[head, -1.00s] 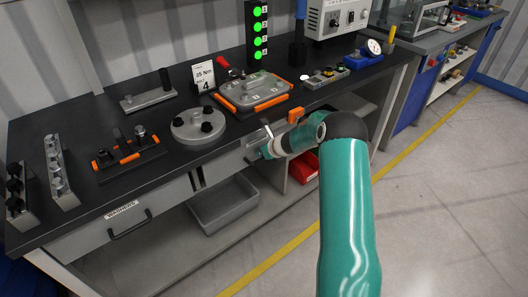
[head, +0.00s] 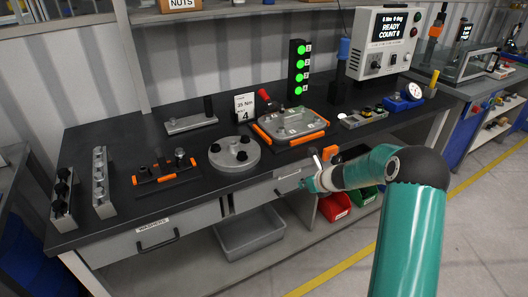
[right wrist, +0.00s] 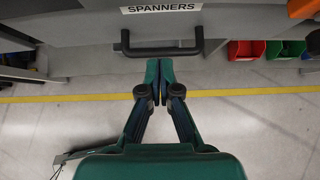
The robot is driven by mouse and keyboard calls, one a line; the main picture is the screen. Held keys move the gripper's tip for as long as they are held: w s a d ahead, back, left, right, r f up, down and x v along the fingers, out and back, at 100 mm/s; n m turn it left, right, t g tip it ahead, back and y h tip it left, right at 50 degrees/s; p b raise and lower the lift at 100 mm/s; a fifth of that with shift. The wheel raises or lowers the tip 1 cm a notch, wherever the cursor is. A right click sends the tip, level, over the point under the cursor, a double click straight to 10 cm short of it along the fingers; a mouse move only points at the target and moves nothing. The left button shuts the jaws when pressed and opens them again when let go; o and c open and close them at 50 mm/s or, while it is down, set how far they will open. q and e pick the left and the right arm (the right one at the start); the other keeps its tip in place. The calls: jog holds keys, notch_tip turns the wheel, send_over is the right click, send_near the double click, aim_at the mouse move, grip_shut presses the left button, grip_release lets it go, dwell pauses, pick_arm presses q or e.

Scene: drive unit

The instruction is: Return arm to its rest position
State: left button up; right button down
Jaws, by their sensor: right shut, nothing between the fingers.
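My right arm is teal and comes in from the lower right of the head view. Its gripper (head: 308,185) is in front of the bench's drawer front, below the tabletop edge. In the right wrist view the two fingers (right wrist: 159,80) are together with nothing between them. The fingertips appear just below the black handle (right wrist: 160,46) of the drawer labelled SPANNERS (right wrist: 161,9); I cannot tell whether they touch it. My left gripper is not in view.
The black workbench (head: 100,200) holds a round grey plate (head: 232,155), an orange-edged housing (head: 290,125) and a fixture (head: 165,178). A grey bin (head: 250,238) and red (head: 334,207) and green (head: 367,198) bins sit below. Open floor lies at the right.

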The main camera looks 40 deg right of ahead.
jog(key=w+a+f+n+g+y, duration=0.1)
jog(key=w+a+f+n+y, duration=0.15)
jog(key=a, duration=0.55)
jog(key=w+a+f+n+y, duration=0.1)
jog(key=w+a+f, duration=0.15)
jog(key=a, duration=0.55)
jog(key=s+a+f+n+g+y, duration=0.1)
jog(key=s+a+f+n+g, duration=0.15)
jog(key=s+a+f, duration=0.4)
jog(key=s+a+f+n+g+y, duration=0.1)
jog(key=a+f+n+g, duration=0.2)
jog(key=a, duration=0.6)
jog(key=s+a+f+n+g, duration=0.1)
jog(key=s+a+f+n, duration=0.1)
jog(key=s+a+n, duration=0.4)
jog(key=s+a+f+n, duration=0.3)
jog(key=s+a+n, duration=0.4)
jog(key=s+n, duration=0.6)
jog(key=n, duration=0.8)
jog(key=shift+g, duration=0.35)
